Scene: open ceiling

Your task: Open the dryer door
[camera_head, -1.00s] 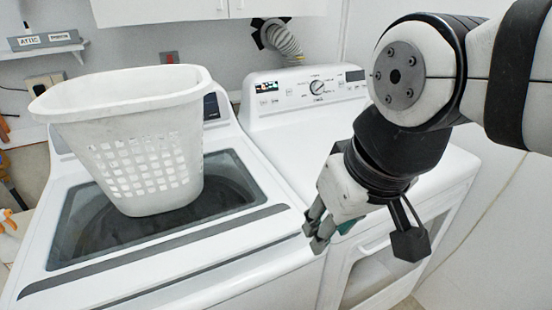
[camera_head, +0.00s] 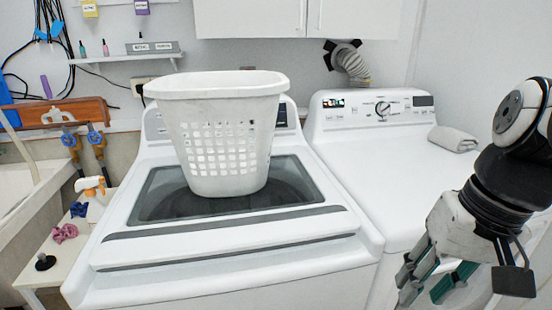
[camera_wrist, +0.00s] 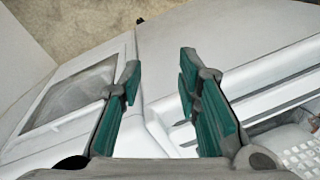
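The dryer (camera_head: 385,165) is the white machine on the right in the head view, with a knob on its back panel. Its front is mostly hidden behind my arm there. In the wrist view, a white front with a framed grey window, apparently the dryer door (camera_wrist: 75,97), lies left of my fingers and looks closed. My gripper (camera_head: 432,283) is at the lower right of the head view, in front of the dryer. In the wrist view my gripper (camera_wrist: 160,72) has its two teal-padded fingers apart with nothing between them. I see no contact with the door.
A washer (camera_head: 240,245) stands left of the dryer, with a white laundry basket (camera_head: 225,150) on its lid. A folded grey towel (camera_head: 453,139) lies on the dryer top. Bare floor (camera_wrist: 100,25) shows in the wrist view.

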